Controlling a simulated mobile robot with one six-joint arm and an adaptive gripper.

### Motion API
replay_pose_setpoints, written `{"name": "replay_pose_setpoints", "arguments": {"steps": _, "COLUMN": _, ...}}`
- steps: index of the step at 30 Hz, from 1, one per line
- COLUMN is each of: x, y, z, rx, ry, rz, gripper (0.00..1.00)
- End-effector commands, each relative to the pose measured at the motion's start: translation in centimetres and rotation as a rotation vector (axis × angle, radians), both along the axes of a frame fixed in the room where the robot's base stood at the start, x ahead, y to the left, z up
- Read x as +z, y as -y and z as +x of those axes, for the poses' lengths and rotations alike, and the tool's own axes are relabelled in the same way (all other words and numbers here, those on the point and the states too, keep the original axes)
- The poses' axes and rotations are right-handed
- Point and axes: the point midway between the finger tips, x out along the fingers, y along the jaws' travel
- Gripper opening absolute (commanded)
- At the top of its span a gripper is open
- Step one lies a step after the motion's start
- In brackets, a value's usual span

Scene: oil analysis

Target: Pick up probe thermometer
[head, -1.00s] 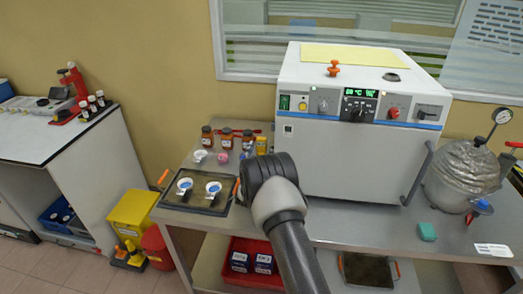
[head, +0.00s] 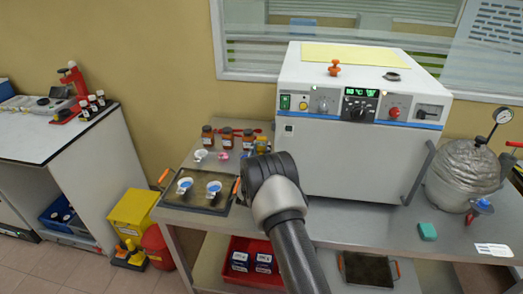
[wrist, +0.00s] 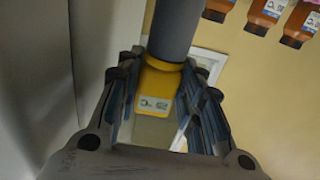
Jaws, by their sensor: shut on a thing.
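In the wrist view, my gripper (wrist: 160,105) has its two dark fingers closed in on a yellow body (wrist: 158,88) with a small pale label or display and a thick grey cylinder (wrist: 175,28) at its upper end. I take this for the probe thermometer, though no thin probe shows. My arm hides most of my gripper there. Whether it is clear of the bench cannot be told.
Brown bottles (head: 227,137) stand just left of my gripper. A dark tray (head: 205,205) with two white-and-blue cups lies in front of them. The white oven (head: 355,160) stands close on the right. A wrapped silver vessel (head: 460,178) with a gauge is farther right.

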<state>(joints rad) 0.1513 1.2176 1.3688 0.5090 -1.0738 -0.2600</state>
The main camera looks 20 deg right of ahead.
Motion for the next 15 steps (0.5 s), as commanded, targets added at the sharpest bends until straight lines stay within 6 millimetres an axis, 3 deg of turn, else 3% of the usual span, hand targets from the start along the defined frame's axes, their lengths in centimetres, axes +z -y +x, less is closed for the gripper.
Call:
{"name": "replay_pose_setpoints", "arguments": {"steps": 8, "x": 3.1, "y": 0.0, "z": 0.1, "rx": 0.000, "ry": 0.004, "rz": 0.000, "gripper": 0.10}}
{"name": "replay_pose_setpoints", "arguments": {"steps": 15, "x": 7.8, "y": 0.0, "z": 0.0, "rx": 0.000, "ry": 0.003, "rz": -0.001, "gripper": 0.10}}
